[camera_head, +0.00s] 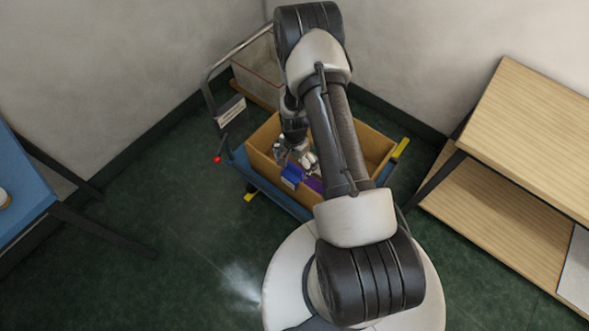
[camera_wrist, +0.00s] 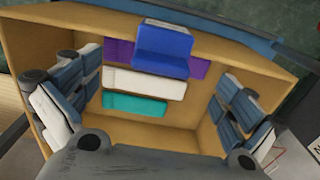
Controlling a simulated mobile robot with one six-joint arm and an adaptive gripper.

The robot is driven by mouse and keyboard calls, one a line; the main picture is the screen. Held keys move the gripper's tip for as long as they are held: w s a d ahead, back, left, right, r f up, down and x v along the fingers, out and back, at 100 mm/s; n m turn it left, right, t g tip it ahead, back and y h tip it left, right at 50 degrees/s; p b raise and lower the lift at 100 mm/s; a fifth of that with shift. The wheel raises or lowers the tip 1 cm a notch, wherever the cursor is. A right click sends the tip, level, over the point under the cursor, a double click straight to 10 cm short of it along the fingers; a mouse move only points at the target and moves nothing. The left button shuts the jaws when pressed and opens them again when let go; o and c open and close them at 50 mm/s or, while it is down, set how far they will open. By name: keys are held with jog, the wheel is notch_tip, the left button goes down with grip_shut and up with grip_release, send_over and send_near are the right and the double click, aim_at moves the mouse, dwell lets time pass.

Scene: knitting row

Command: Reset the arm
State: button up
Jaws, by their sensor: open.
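My arm reaches out over a wooden box (camera_head: 380,146) on a blue cart, and my gripper (camera_head: 298,158) is down at the box, partly hidden by my arm. In the wrist view my gripper (camera_wrist: 155,98) has its two fingers wide apart, with nothing between them. Below it in the box lie a blue block (camera_wrist: 162,50), purple pieces (camera_wrist: 120,52), a white piece (camera_wrist: 143,82) and a teal piece (camera_wrist: 135,104). The blue block sits near the box wall and overlaps the purple. It also shows in the head view (camera_head: 291,177).
The blue cart (camera_head: 290,203) has a grey handle and stands by the wall corner with a clear-sided bin (camera_head: 258,72) behind the box. A wooden shelf table (camera_head: 530,125) stands right, a blue table (camera_head: 20,180) left.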

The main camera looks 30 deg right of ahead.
notch_tip(320, 180, up, 4)
jog(key=shift+r, duration=0.25)
jog(key=a+r+n+t, duration=0.1)
jog(key=a+r+n, duration=0.2)
jog(key=r, duration=1.1)
jog(key=a+r+n+t, duration=0.1)
jog(key=a+r+n, duration=0.25)
jog(key=r, duration=1.05)
jog(key=s+a+r+n+t, duration=0.1)
jog(key=s+a+r+n, duration=0.2)
jog(key=s+r, duration=0.4)
jog(key=s+a+r+n+t, duration=0.1)
jog(key=s+a+r+n, duration=0.3)
jog(key=s+r, duration=0.4)
jog(key=s, duration=0.5)
jog(key=shift+a+t, duration=0.15)
jog(key=shift+t, duration=0.15)
jog(key=shift+n, duration=0.25)
